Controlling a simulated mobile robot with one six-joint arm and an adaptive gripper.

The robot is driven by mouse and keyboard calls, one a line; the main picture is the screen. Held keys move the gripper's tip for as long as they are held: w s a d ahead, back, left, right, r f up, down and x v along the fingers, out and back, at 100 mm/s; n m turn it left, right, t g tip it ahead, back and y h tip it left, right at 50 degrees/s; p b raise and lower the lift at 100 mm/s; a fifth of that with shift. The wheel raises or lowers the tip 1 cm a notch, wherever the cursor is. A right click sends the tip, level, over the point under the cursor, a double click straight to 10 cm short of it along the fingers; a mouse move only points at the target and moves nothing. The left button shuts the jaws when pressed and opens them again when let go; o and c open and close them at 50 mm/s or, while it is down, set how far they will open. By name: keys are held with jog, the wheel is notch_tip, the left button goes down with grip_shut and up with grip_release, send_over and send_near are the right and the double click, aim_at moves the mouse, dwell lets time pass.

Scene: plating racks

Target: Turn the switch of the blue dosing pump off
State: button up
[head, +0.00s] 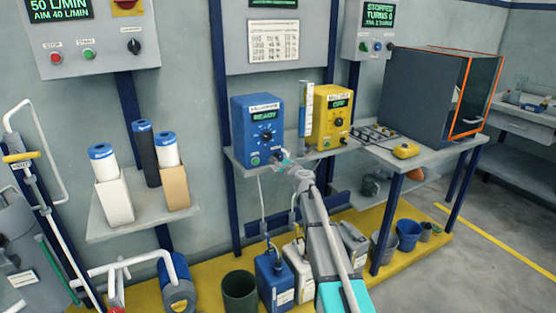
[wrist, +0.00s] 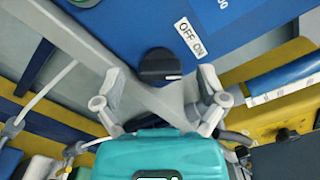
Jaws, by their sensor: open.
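The blue dosing pump (head: 248,120) stands on a grey shelf, with a lit green display and a round dial on its front. Its black switch knob (wrist: 160,66) shows in the wrist view, beside a white OFF/ON label (wrist: 190,38). A short white mark is on the knob; I cannot tell which word it points to. My gripper (head: 284,160) is at the pump's lower front right and hides the switch in the head view. In the wrist view my gripper (wrist: 162,82) is open, one finger on each side of the knob, with visible gaps.
A yellow pump (head: 333,117) stands close to the right of the blue one, with a clear measuring cylinder (head: 306,108) between them. A dark box with an orange-edged opening (head: 425,95) stands farther right. Canisters (head: 275,280) and buckets (head: 408,232) stand below.

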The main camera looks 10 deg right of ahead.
jog(key=shift+w+a, duration=0.15)
jog(key=shift+w, duration=0.2)
jog(key=c, duration=1.2)
jog(key=shift+o, duration=0.2)
jog(key=shift+n, duration=0.4)
jog(key=shift+f+n+b, duration=0.15)
jog(key=shift+n, duration=3.15)
jog(key=shift+f+n+b, duration=0.1)
jog(key=shift+n+b, duration=0.05)
jog(key=shift+n, duration=3.15)
